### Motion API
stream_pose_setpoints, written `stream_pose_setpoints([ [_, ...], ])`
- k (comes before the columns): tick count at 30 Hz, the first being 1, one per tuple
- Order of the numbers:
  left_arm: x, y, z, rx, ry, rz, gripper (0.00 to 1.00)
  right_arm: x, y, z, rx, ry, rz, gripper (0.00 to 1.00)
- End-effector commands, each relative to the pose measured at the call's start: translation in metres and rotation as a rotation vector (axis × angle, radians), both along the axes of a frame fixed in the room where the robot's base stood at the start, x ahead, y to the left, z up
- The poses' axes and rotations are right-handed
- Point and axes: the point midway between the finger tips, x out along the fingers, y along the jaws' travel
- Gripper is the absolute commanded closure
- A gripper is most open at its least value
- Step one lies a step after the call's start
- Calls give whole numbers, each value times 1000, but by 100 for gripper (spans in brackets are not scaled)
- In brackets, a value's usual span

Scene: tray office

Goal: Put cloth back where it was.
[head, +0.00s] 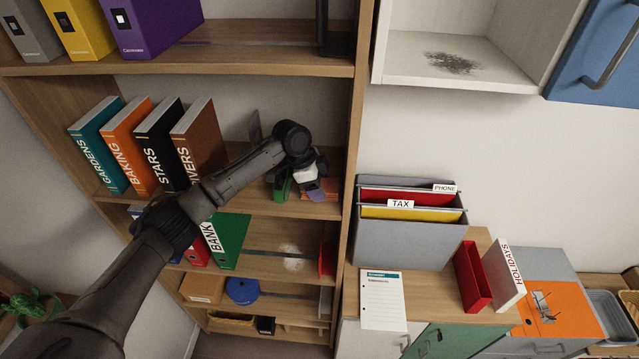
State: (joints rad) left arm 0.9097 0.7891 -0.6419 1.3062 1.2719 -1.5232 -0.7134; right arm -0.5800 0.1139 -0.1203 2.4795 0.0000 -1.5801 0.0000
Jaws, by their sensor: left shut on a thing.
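My left gripper (305,186) reaches into the shelf bay right of the upright books. It is shut on a small orange-pink piece, which looks like the cloth (320,189), low over or touching the shelf board. The gripper covers part of the cloth, so I cannot tell whether it rests on the board. A small green object (283,188) is just left of the fingers at the shelf's front; its shape is partly hidden. My right gripper is not in view.
Several books, including a brown one (199,140), stand left of my gripper. The shelf below has a green binder (230,238) and a pale smudge (293,258). A dark smudge (452,62) lies in the white cabinet. A grey file box (405,240) stands right of the bookcase.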

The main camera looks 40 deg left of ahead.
Motion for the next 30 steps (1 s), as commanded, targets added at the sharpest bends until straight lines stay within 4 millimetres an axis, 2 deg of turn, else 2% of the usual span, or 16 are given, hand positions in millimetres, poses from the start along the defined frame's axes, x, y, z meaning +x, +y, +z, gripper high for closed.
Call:
stream_pose_setpoints([
  [1, 2, -1, 0, 0, 2, 1, 56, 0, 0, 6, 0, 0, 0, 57],
  [14, 3, -1, -6, 0, 0, -1, 56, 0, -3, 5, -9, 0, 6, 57],
  [15, 3, -1, -6, 0, 0, -1, 33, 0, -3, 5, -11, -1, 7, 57],
  [21, 3, -1, -6, 0, 0, -1, 14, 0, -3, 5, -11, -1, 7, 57],
  [22, 3, -1, -6, 0, 0, -1, 11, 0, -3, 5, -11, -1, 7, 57],
  [30, 3, -1, -4, 0, -2, -1, 11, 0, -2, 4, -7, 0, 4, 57],
])
